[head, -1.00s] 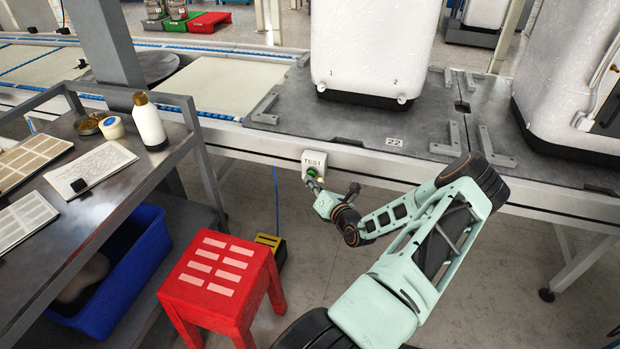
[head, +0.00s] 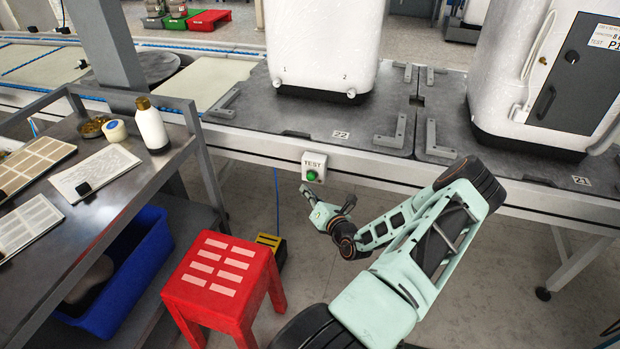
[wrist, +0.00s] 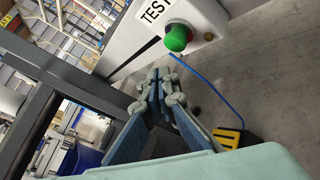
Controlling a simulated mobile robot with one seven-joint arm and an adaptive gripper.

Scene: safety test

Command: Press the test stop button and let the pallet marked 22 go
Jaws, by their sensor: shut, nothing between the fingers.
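The test button is a green knob (head: 312,175) on a small grey box labelled TEST (head: 314,161), fixed to the conveyor's front rail. It also shows in the wrist view (wrist: 177,38). My gripper (head: 306,191) is shut and empty, just below and in front of the button. In the wrist view my gripper's fingertips (wrist: 160,74) are together, with a visible gap to the green knob. The pallet marked 22 (head: 245,112) is a dark plate on the conveyor, behind and above the button, carrying a white appliance (head: 325,45). Its number plate (head: 341,135) is slightly right of the button.
The pallet marked 21 (head: 540,172) sits close to its right with another white appliance (head: 490,75). A red stool (head: 222,278) and a yellow-black pedal (head: 270,243) stand left of my arm. A metal cart (head: 120,195) with a bottle (head: 151,128) is further left.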

